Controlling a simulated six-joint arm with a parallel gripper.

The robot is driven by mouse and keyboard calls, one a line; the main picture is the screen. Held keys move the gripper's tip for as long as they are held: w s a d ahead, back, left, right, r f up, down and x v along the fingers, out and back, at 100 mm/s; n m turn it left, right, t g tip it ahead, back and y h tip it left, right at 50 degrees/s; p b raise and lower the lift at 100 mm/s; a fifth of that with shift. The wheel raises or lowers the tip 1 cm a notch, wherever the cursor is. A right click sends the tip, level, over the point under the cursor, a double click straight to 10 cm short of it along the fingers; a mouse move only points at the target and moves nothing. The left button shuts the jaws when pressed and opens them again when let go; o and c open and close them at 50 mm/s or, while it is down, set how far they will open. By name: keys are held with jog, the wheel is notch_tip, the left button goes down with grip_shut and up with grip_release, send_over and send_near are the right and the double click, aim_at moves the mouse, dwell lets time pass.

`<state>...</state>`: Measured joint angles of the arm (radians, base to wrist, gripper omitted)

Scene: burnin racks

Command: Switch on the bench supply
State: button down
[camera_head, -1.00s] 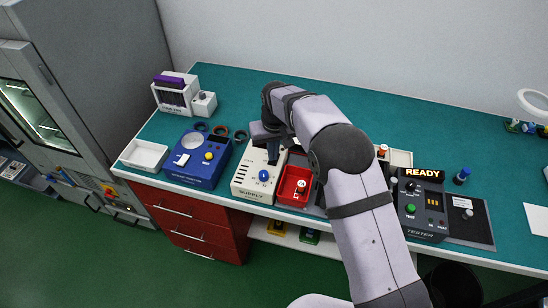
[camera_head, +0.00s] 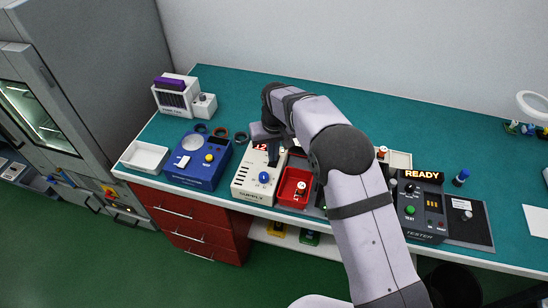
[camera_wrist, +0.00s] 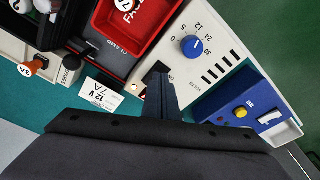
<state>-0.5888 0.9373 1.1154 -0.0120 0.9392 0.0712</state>
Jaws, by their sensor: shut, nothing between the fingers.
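The bench supply (camera_head: 244,188) is a cream box marked SUPPLY at the middle front of the bench. It has a blue knob (camera_head: 263,177), and red lit digits (camera_head: 260,146) show at its back edge, partly hidden by my arm. In the wrist view the knob (camera_wrist: 192,46) sits in a numbered dial. A dark switch (camera_wrist: 154,72) lies beside it on the cream panel. My gripper (camera_wrist: 158,80) is shut and empty, with its tips at the switch and covering part of it. I cannot tell whether they touch. In the head view my gripper (camera_head: 273,160) points down over the supply.
A red tray (camera_head: 292,188) adjoins the supply on the right. A blue device (camera_head: 195,165) with a yellow button stands to the left. A black tester (camera_head: 422,208) lit READY is further right. A 12 V 7 A card (camera_wrist: 101,96) lies behind.

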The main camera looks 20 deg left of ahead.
aim_at(273, 164)
notch_tip(273, 164, up, 6)
jog(key=p, duration=0.3)
jog(key=shift+f+p, duration=0.1)
jog(key=shift+p, duration=0.3)
jog(key=s+d+r+m+b, duration=0.1)
jog(key=s+d+r, duration=0.15)
jog(key=d, duration=0.75)
jog(key=s+d+r+m+b, duration=0.15)
jog(key=s+d, duration=0.25)
jog(key=d, duration=0.5)
jog(key=s+d+f+m+g, duration=0.1)
jog(key=s+d+f+m, duration=0.1)
jog(key=s+d, duration=0.65)
jog(key=s+d+f+m+g, duration=0.15)
jog(key=s+d, duration=0.35)
jog(key=s, duration=0.7)
notch_tip(273, 164, down, 18)
jog(key=b, duration=1.8)
jog(key=shift+w+a+r+t+h, duration=0.2)
jog(key=shift+t+h, duration=0.2)
jog(key=shift+t, duration=0.05)
